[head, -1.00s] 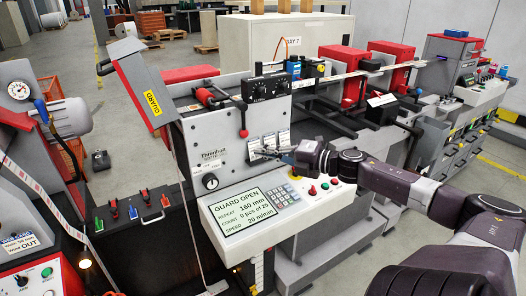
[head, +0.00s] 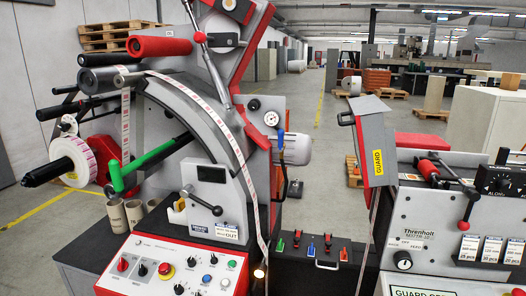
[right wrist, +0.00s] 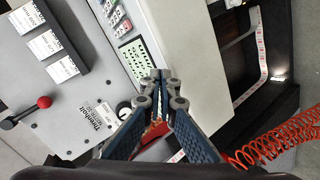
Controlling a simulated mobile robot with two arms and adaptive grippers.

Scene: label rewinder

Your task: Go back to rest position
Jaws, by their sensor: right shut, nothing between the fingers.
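My right gripper (right wrist: 161,76) shows in the right wrist view. Its fingers meet at the tips and it is empty. It hangs in front of the machine with the Threnholt front panel (right wrist: 68,100); I cannot tell how far its tips are from the housing behind them. In the head view neither of my grippers nor my arms is in the picture. My left gripper shows in no view.
The red-knobbed lever (right wrist: 25,112) and a red coiled hose (right wrist: 285,138) are near my right gripper. The head view shows the rewinder with its control panel (head: 177,266), a label roll (head: 73,160) and the tilted grey GUARD cover (head: 372,139). Open floor lies behind.

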